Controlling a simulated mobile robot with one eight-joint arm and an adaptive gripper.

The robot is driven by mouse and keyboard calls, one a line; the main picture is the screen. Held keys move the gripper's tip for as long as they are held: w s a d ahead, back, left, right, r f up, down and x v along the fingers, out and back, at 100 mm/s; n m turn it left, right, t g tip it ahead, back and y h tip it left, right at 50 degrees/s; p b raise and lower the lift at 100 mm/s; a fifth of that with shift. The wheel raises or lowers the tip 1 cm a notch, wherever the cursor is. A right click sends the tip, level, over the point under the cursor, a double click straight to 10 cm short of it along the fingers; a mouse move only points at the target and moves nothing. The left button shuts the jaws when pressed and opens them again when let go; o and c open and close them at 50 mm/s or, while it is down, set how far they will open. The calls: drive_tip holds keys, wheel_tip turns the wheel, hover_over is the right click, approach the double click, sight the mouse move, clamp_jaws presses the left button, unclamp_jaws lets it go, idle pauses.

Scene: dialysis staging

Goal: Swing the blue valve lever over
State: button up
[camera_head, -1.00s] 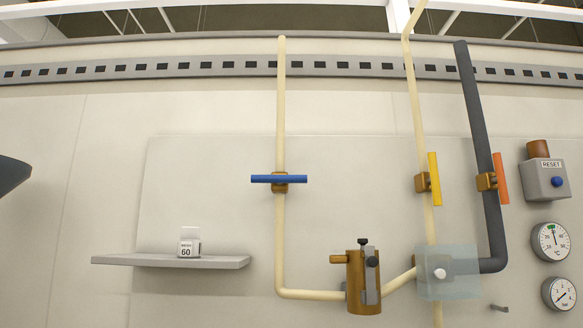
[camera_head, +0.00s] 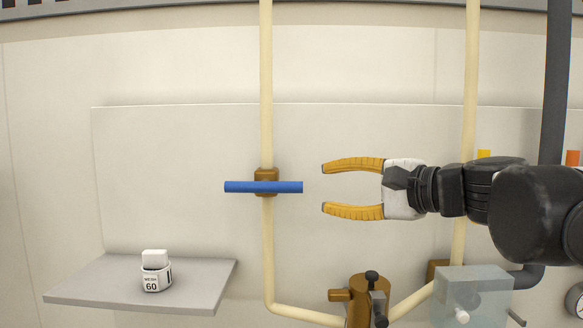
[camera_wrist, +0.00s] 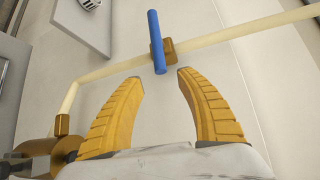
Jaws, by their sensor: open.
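The blue valve lever (camera_head: 240,187) lies horizontally across a brown valve body (camera_head: 266,175) on a cream vertical pipe (camera_head: 266,90). My gripper (camera_head: 323,189) is open and empty, just right of the lever's right end and level with it, its yellow fingers pointing left. It appears apart from the lever. In the wrist view, the lever (camera_wrist: 157,40) stands beyond the fingertips (camera_wrist: 158,75), its near end close to the gap between them. The valve body (camera_wrist: 169,48) shows behind it.
A grey shelf (camera_head: 90,289) at lower left holds a small white container marked 60 (camera_head: 156,272). A brown cylinder fitting (camera_head: 368,290) and a clear box (camera_head: 472,290) are below my arm. A second cream pipe (camera_head: 471,80) and a dark pipe (camera_head: 556,80) run at right. The panel left of the lever is clear.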

sight(298, 187)
drive_tip(key=p+x, duration=0.2)
drive_tip(key=x, duration=0.8)
drive_tip(key=shift+w+a, duration=0.1)
drive_tip(key=shift+a, duration=0.2)
drive_tip(key=shift+d, duration=0.1)
clamp_jaws()
